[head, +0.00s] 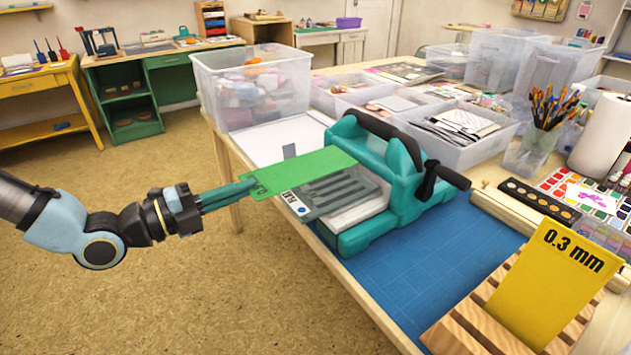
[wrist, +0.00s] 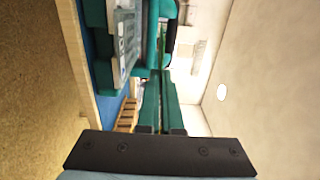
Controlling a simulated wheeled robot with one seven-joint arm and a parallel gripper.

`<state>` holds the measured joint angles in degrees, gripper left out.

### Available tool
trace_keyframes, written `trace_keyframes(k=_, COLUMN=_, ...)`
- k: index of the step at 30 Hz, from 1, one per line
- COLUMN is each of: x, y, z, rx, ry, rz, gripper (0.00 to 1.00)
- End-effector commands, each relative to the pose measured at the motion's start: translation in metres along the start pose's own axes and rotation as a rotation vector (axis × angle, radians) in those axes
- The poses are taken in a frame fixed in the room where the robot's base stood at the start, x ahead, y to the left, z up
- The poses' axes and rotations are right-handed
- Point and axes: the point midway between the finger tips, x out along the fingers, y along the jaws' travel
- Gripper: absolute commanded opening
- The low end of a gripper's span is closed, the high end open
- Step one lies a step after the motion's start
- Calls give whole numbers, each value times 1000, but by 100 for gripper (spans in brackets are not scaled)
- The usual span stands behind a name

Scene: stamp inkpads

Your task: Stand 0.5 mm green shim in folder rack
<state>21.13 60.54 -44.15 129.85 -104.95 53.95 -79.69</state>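Whether the shim touches the stack is unclear. The wooden folder rack (head: 470,325) is at the lower right, with a yellow 0.3 mm shim (head: 550,285) standing tilted in it. In the wrist view my gripper (wrist: 158,75) shows two teal fingers close together; the shim is hard to make out there.
The press's black crank handle (head: 440,180) sticks out to the right. A blue cutting mat (head: 430,262) lies bare between press and rack. Clear bins (head: 255,90) stand behind. A black palette strip (head: 525,200) is near the rack. Open floor lies left of the table.

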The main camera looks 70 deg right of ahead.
Motion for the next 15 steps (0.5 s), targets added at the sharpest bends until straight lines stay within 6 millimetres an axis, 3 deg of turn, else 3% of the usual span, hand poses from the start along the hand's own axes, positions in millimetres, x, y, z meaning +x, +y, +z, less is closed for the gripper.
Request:
trace_keyframes(k=5, x=-14, y=-5, z=1, rx=-2, ry=-2, rz=1, gripper=0)
trace_keyframes(k=15, x=-59, y=-12, z=0, rx=-2, ry=-3, rz=1, gripper=0)
